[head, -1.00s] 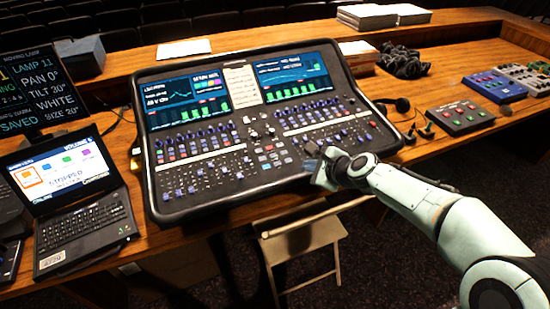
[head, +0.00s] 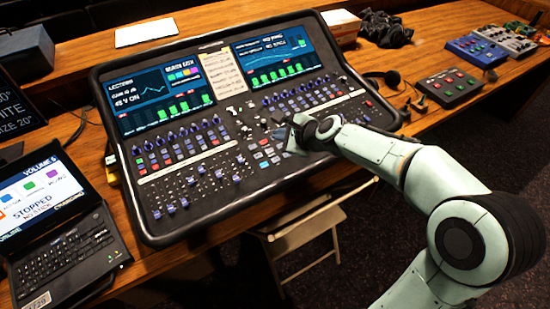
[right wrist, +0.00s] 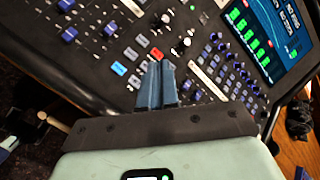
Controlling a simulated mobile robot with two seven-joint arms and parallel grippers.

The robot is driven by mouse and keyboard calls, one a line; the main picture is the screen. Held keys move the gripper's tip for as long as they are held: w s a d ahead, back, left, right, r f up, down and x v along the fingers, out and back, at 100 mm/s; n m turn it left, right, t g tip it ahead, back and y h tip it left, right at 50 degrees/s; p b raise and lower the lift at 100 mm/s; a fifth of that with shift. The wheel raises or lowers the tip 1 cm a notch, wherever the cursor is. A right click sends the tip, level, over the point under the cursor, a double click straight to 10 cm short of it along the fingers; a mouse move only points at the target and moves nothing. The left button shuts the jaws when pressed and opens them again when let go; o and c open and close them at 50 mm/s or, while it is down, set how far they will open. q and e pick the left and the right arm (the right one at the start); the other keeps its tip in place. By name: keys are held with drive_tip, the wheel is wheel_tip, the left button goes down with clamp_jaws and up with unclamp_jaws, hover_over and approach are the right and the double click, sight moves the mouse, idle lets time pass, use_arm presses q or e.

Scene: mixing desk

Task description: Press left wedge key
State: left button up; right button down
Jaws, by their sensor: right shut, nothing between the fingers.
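The mixing desk (head: 235,203) is a large black console with two screens, rows of faders and small coloured keys. My right gripper (head: 284,129) is over the middle of the desk, shut and empty. In the right wrist view its blue-grey fingertips (right wrist: 161,65) lie together, just beside a red key (right wrist: 156,53). Labels are too small to read, so I cannot tell which is the left wedge key. I cannot tell whether the tips touch the panel. My left gripper is not in view.
A laptop (head: 68,250) stands left of the desk. A paper sheet (head: 222,66) is fixed between the screens. A headset and a small control box (head: 448,88) lie to the right. A folding chair (head: 300,240) stands in front of the desk.

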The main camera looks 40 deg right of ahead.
drive_tip(key=b, duration=0.8)
hover_over(276, 160)
drive_tip(key=s, duration=0.2)
drive_tip(key=f, duration=0.8)
drive_tip(key=shift+w+a, duration=0.1)
drive_tip(key=shift+w, duration=0.15)
drive_tip(key=shift+w+f, duration=0.15)
drive_tip(key=shift+f, duration=0.2)
idle(0.4)
drive_tip(key=shift+f+b, duration=0.45)
drive_tip(key=shift+b, duration=0.15)
drive_tip(key=shift+f+b, duration=0.3)
drive_tip(key=shift+f, duration=0.05)
drive_tip(key=shift+r, duration=0.1)
idle(0.5)
drive_tip(key=shift+r+p, duration=0.7)
drive_tip(key=shift+p, duration=0.2)
